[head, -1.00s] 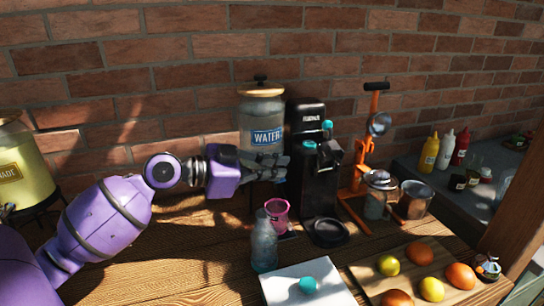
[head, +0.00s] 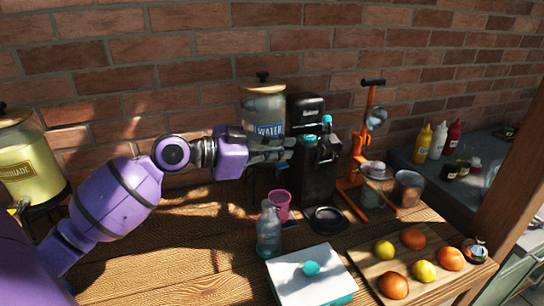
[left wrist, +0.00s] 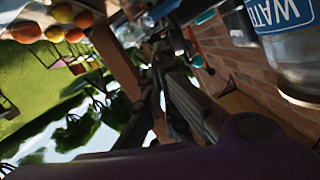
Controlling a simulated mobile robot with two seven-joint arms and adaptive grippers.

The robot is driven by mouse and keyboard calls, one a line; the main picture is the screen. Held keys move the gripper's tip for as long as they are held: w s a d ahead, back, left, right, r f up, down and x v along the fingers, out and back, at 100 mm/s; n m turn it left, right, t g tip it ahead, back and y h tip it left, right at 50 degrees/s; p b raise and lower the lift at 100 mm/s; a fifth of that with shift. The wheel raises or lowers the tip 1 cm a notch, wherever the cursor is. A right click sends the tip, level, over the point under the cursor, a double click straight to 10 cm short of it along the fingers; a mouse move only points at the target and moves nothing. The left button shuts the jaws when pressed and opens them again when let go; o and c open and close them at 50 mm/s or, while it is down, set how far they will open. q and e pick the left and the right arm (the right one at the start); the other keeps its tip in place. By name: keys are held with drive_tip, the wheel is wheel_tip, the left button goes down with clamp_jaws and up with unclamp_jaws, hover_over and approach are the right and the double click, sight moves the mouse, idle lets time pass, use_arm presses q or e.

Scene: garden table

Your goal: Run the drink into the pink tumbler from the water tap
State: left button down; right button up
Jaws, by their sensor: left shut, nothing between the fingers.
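The pink tumbler (head: 279,203) stands upright on the wooden table, below the water dispenser and partly behind a clear bottle. The water dispenser (head: 264,110) is a glass jar with a blue WATER label and a wooden lid, at the back against the wall. Its label also shows sideways in the left wrist view (left wrist: 279,14). Its tap is hidden behind my left gripper and arm. My left gripper (head: 289,149) is shut and empty, in front of the dispenser's lower part and above the tumbler. My right gripper is not in view.
A clear bottle (head: 269,234) stands just in front of the tumbler. A black coffee machine (head: 318,170) is close right of my gripper. An orange juicer (head: 357,150), a white box (head: 313,281) and a fruit board (head: 368,262) lie further right. The table's front left is clear.

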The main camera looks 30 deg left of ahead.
use_arm(q)
drive_tip(key=b+v, duration=0.1)
drive_tip(key=v, duration=0.9)
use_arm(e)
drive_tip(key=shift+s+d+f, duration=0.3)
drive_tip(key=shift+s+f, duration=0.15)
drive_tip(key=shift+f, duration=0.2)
use_arm(q)
drive_tip(key=shift+f, duration=0.1)
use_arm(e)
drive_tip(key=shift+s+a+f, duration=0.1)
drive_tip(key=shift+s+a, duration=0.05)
use_arm(q)
drive_tip(key=shift+f, duration=0.1)
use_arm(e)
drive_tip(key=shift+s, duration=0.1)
